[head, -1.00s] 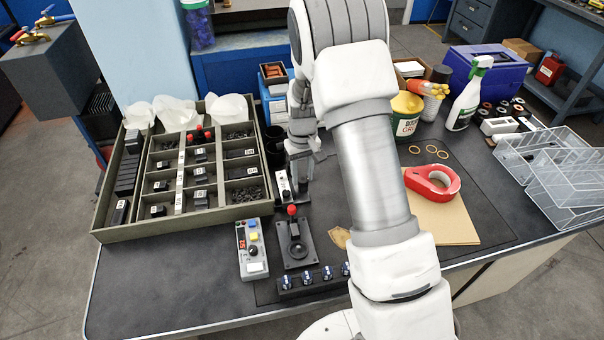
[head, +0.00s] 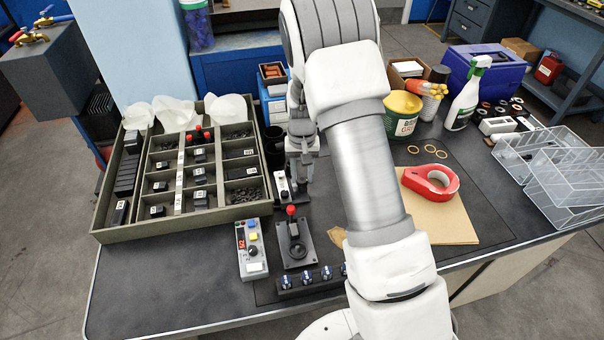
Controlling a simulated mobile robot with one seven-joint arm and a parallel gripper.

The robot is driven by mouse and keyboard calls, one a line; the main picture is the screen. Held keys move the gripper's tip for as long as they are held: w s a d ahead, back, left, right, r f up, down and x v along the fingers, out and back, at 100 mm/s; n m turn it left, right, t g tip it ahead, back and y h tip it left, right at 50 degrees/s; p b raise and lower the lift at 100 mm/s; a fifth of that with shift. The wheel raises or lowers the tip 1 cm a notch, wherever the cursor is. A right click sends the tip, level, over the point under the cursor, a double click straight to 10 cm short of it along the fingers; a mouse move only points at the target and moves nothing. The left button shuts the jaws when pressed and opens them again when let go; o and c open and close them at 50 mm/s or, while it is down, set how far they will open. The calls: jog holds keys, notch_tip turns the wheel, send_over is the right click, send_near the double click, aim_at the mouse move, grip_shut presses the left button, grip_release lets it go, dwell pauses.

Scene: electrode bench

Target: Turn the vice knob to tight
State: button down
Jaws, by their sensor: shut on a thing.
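My gripper (head: 297,178) points down at the back middle of the bench, just right of a small grey-and-white fixture (head: 283,187) with dark round parts. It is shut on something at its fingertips. I take this to be the vice knob, but the fingers hide it and it is too small to make out. How tight the knob stands cannot be read from this view.
A compartment tray (head: 104,212) is on the left. A control box (head: 248,262), a red-topped joystick (head: 291,212) and a row of blue knobs (head: 307,277) are in front. Red tape (head: 452,187) on cardboard (head: 440,222) and clear bins (head: 560,170) lie right.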

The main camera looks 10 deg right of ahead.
aim_at(302, 180)
jog(key=c, duration=0.5)
grip_release()
notch_tip(302, 180, up, 18)
jog(key=shift+f+p, duration=0.25)
jog(key=shift+p, duration=0.75)
